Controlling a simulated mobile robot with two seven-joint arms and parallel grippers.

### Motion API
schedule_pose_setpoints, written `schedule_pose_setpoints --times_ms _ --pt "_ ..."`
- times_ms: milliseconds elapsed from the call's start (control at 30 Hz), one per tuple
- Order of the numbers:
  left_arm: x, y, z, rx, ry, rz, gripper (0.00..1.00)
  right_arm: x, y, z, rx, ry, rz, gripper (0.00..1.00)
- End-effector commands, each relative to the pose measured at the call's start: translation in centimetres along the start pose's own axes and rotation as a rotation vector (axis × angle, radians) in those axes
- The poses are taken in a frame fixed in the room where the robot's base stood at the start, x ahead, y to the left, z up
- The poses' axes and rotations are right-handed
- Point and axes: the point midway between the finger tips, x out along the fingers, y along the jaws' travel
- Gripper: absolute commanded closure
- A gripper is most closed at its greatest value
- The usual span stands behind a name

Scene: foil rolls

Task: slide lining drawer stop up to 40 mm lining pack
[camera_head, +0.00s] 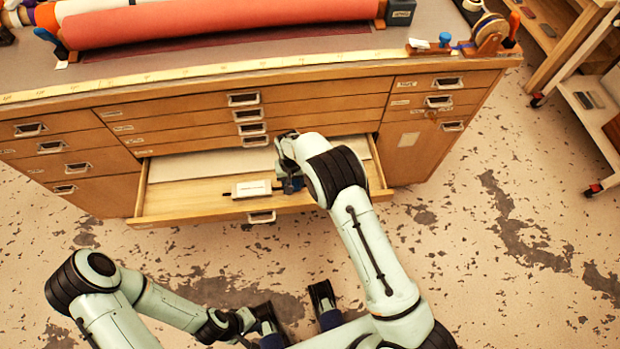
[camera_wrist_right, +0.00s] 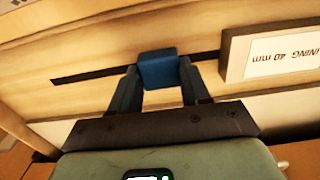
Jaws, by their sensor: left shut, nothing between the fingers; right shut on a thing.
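The lining drawer stop is a small blue block (camera_wrist_right: 158,68) on a dark slot in the drawer floor. My right gripper (camera_wrist_right: 160,84) is shut on it, one finger on each side. In the head view my right gripper (camera_head: 291,182) reaches down into the drawer and largely hides the stop. The 40 mm lining pack (camera_head: 252,189) is a white labelled block lying to the left of the stop. The pack shows in the wrist view (camera_wrist_right: 275,52) at right, with a gap between it and the stop. My left gripper (camera_head: 264,318) is shut and empty, low over the floor.
The open drawer (camera_head: 190,207) sticks out from the wooden cabinet (camera_head: 410,160), with a pale sheet at its back. Other drawers are closed. A red roll (camera_head: 210,22) lies on the cabinet top. A trolley (camera_head: 590,105) stands at the right. The floor in front is clear.

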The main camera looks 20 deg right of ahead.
Motion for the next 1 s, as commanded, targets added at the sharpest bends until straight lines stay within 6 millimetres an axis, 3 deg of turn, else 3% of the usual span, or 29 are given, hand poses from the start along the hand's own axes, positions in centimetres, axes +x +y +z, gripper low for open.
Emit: schedule_pose_setpoints --times_ms 333,367,400,433,767,1000 --pt "0.0 0.0 0.0 0.001 0.0 0.001 1.0 -0.1 -0.4 0.0 0.001 0.0 -0.001 1.0" --pt "0.0 0.0 0.0 0.001 0.0 0.001 1.0 -0.1 -0.4 0.0 0.001 0.0 -0.001 0.44" --pt "0.0 0.0 0.0 0.001 0.0 0.001 1.0 -0.1 -0.4 0.0 0.001 0.0 -0.001 0.31" --pt "0.0 0.0 0.0 0.001 0.0 0.001 1.0 -0.1 -0.4 0.0 0.001 0.0 -0.001 0.28" --pt "0.0 0.0 0.0 0.0 0.0 0.0 1.0 -0.3 -0.3 0.0 0.0 0.001 0.0 0.28" --pt "-0.3 0.1 0.2 0.0 -0.006 0.0 1.0 -4.2 -0.4 -0.1 -0.001 0.005 -0.002 0.28"
